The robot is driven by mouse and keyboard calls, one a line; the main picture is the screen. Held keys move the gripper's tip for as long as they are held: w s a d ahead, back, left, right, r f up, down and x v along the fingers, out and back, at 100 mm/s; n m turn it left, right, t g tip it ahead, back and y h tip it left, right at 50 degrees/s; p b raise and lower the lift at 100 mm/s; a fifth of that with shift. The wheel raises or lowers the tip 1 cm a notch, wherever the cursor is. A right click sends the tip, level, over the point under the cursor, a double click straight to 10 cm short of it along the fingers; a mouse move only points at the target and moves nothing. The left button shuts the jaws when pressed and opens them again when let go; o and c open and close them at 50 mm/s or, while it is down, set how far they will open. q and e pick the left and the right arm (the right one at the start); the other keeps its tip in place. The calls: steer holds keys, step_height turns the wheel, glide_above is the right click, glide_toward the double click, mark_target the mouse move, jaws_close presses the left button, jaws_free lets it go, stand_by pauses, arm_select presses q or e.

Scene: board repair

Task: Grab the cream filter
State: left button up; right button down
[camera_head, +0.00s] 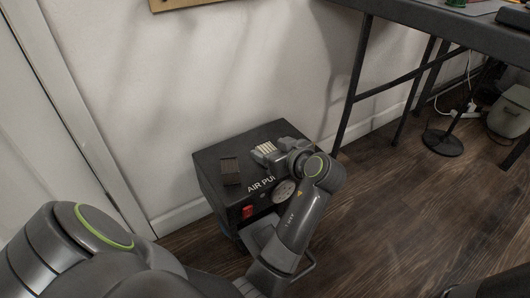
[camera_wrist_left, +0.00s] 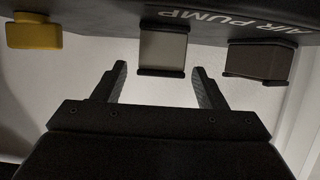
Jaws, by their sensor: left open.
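The cream filter (camera_head: 266,148) is a small pleated block on top of the black air pump box (camera_head: 217,156). In the left wrist view the cream filter (camera_wrist_left: 163,48) is a pale block with dark edges, in the middle above my fingers. My left gripper (camera_head: 270,153) is over the box top, close to the filter and partly covering it in the head view. In the left wrist view its fingers (camera_wrist_left: 158,86) are spread and empty, pointing at the filter, with a visible gap before it.
A dark block (camera_head: 230,171) lies left of the filter on the box; it also shows in the wrist view (camera_wrist_left: 256,61). A yellow block (camera_wrist_left: 35,36) is on the filter's other side. The wall (camera_head: 190,90) is behind. A black table (camera_head: 440,20) stands at right.

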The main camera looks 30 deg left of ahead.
arm_select(q)
steer(key=c, duration=1.1)
steer(key=shift+o, duration=0.2)
steer(key=shift+r, duration=0.15)
